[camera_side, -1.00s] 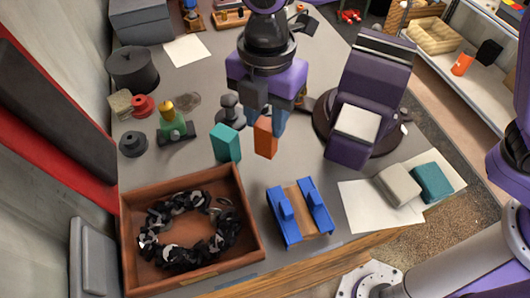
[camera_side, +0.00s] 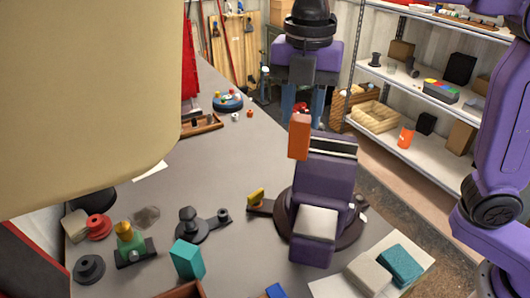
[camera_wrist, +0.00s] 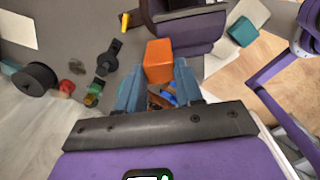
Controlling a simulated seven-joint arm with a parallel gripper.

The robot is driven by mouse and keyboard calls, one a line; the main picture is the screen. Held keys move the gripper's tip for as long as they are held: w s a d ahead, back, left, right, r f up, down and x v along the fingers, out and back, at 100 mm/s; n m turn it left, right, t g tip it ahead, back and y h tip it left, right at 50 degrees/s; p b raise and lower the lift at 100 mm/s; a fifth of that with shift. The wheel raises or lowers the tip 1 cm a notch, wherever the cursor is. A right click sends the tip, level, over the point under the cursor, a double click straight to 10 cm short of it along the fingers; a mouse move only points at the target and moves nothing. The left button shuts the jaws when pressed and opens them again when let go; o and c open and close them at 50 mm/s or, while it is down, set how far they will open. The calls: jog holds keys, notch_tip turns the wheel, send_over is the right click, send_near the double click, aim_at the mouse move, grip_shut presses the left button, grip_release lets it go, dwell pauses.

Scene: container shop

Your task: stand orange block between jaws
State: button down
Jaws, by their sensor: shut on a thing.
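The orange block (camera_side: 299,136) is held upright off the bench by my gripper (camera_side: 302,112), in front of the purple machine in the side view. In the wrist view the orange block (camera_wrist: 158,60) sits at the tips of the blue-grey fingers of my gripper (camera_wrist: 158,78), which are shut on it. The blue jaws are mostly out of the side view; only a blue corner (camera_side: 276,291) shows at the bottom edge. In the wrist view a small blue part (camera_wrist: 168,97) shows between my fingers, perhaps the jaws, mostly hidden.
A teal block (camera_side: 187,260) stands at the lower left. The purple machine (camera_side: 317,190) stands on a round base. A large beige shape (camera_side: 85,90) covers the upper left.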

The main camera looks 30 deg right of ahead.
jog(key=d+r, duration=0.4)
jog(key=d, duration=0.4)
jog(key=shift+w+f, duration=0.2)
jog(key=shift+f, duration=0.8)
jog(key=shift+w+f, duration=0.2)
jog(key=shift+f, duration=0.8)
notch_tip(320, 180, down, 7)
dwell(3.8)
jog(key=shift+r, duration=0.1)
jog(key=c, duration=0.6)
grip_release()
jog(key=shift+c, duration=0.2)
notch_tip(320, 180, up, 6)
